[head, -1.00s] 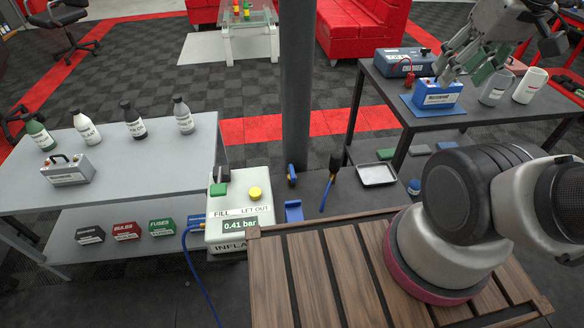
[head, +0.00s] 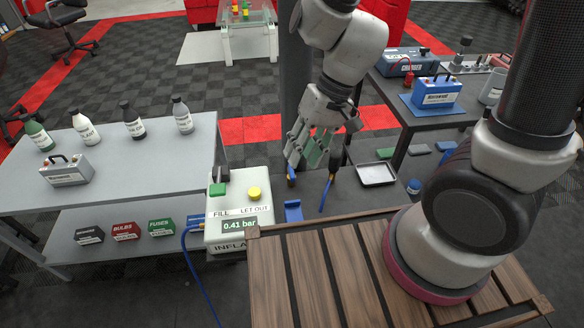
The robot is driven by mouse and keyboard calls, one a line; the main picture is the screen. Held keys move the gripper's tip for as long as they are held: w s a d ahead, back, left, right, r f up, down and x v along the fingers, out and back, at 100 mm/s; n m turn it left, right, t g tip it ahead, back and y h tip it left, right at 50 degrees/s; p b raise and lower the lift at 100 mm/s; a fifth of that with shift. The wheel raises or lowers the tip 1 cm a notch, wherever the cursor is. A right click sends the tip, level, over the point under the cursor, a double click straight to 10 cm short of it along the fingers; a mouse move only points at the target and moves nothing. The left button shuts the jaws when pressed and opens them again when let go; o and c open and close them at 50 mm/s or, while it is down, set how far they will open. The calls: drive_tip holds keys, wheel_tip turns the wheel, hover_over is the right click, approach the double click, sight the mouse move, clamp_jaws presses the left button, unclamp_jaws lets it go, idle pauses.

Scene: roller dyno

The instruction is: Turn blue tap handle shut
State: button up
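My gripper (head: 308,158) hangs in front of the dark grey post, pointing down. Its fingers look apart, with green pads showing, and I see nothing between them. A small blue-ended piece (head: 291,180) shows just below the left fingertip; it could be the blue tap handle, but it is too small and partly covered to be sure. A slim blue-handled tool (head: 325,196) leans to its right, its upper end behind or beside the gripper. A blue bracket (head: 293,211) sits lower down. I cannot tell whether the fingertips touch any of these.
The white inflator box (head: 238,212), with green and yellow buttons and a blue hose (head: 190,262), stands left of the wooden slatted top (head: 290,280). A grey bench (head: 130,180) with bottles is at left. A dark table (head: 400,108) with a blue battery (head: 437,92) and a metal tray (head: 377,174) are at right.

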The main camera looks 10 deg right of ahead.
drive_tip(key=w+a+f+m+t, duration=0.1)
drive_tip(key=w+a+f+t, duration=0.1)
drive_tip(key=a+f, duration=0.5)
drive_tip(key=m+t+h, duration=0.1)
drive_tip(key=t+h, duration=0.3)
approach(291, 172)
drive_tip(key=shift+g, duration=0.3)
drive_tip(key=shift+w+x, duration=0.15)
drive_tip(key=shift+x, duration=2.05)
drive_tip(key=shift+w+x, duration=0.15)
drive_tip(key=shift+x, duration=2)
drive_tip(key=shift+r, duration=0.1)
clamp_jaws()
